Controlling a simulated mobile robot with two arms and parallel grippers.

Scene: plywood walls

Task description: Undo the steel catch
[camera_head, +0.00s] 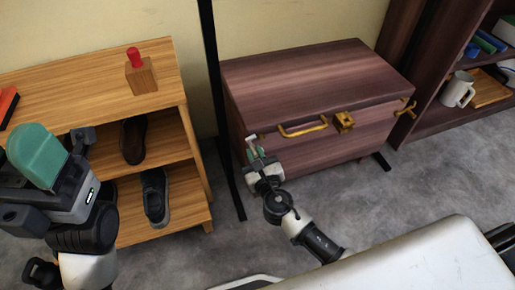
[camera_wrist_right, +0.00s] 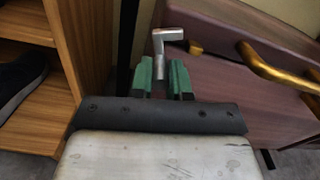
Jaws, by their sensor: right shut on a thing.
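The steel catch (camera_head: 251,138) is at the left end of the front of a dark reddish-brown wooden chest (camera_head: 300,72). In the right wrist view the catch (camera_wrist_right: 164,44) is a bent grey metal lever, with its lower part between the green fingers. My right gripper (camera_head: 257,153) is shut on it, and its fingertips also show in the right wrist view (camera_wrist_right: 163,78). The chest lid looks closed. My left gripper (camera_head: 38,155) is at the left edge, close to the camera, away from the chest; its finger gap is not clear.
A brass handle (camera_head: 303,127), a brass clasp (camera_head: 344,122) and a brass catch (camera_head: 406,108) are on the chest front. A shoe shelf (camera_head: 95,88) stands left, beyond a black post (camera_head: 213,90). Dark shelving with a mug (camera_head: 458,90) stands right. Grey floor lies in front.

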